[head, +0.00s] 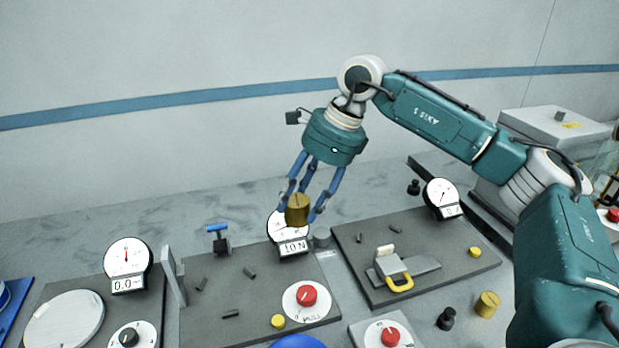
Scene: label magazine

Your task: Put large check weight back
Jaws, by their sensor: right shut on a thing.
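My right gripper (300,206) hangs down with its blue fingers shut around a brass cylindrical check weight (297,211). The weight is held upright in the air. In the picture it overlaps the upper part of the dial gauge reading 10 N (290,247). A smaller-looking brass cylinder (487,304) stands on the bench at the lower right, with a black knobbed weight (446,319) beside it. My left gripper is not in view.
A dark plate with a red knob (307,295) lies below the held weight. To its right is a plate with a yellow-handled clamp (400,283) and another dial (441,195). A round pale pan (64,320) and a dial (127,258) stand at left.

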